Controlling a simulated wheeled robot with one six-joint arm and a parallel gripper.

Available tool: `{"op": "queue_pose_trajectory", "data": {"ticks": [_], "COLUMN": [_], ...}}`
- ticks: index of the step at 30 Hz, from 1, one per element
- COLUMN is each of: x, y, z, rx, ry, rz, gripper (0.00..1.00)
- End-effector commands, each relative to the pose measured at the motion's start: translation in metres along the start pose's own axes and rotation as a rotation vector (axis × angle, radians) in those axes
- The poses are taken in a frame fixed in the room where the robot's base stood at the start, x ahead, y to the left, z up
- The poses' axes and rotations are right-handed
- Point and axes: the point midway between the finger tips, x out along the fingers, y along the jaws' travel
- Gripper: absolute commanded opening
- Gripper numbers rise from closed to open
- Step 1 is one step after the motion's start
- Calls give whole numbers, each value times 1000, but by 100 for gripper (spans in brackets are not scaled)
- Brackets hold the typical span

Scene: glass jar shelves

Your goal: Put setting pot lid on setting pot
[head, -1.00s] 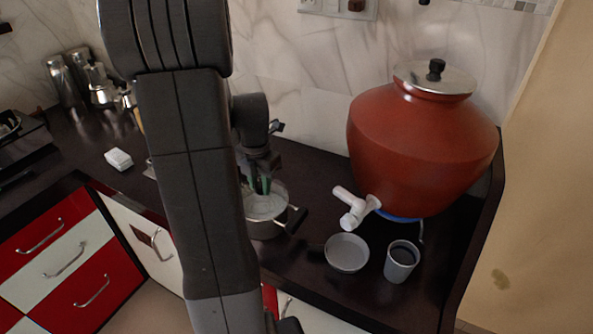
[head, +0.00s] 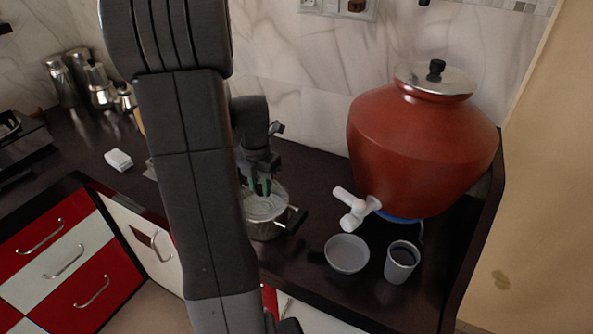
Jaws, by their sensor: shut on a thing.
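The setting pot (head: 266,231) is a metal pot with a dark handle on its right side. It stands on the dark counter, partly hidden on its left by my arm. The setting pot lid (head: 268,209), pale and see-through, is at the pot's top opening. I cannot tell whether it rests on the rim or hangs just above it. My gripper (head: 260,187), with green fingertips, is above the middle of the lid, pointing down and shut on its top. The grip point itself is small and partly hidden.
A large red-brown water pot (head: 420,150) with a white tap (head: 352,212) stands to the right. A grey bowl (head: 347,254) and a grey cup (head: 401,262) stand near the front edge. A white block (head: 118,159) and metal pots (head: 100,88) are at the left.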

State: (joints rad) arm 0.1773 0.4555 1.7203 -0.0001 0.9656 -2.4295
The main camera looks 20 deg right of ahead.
Motion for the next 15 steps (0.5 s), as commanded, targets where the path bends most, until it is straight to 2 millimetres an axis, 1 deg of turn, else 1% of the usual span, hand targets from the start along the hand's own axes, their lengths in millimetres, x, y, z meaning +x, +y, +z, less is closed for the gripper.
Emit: {"op": "queue_pose_trajectory", "data": {"ticks": [15], "x": [9], "y": [0], "z": [0], "rx": [0], "ry": [0], "rz": [0], "gripper": [0]}}
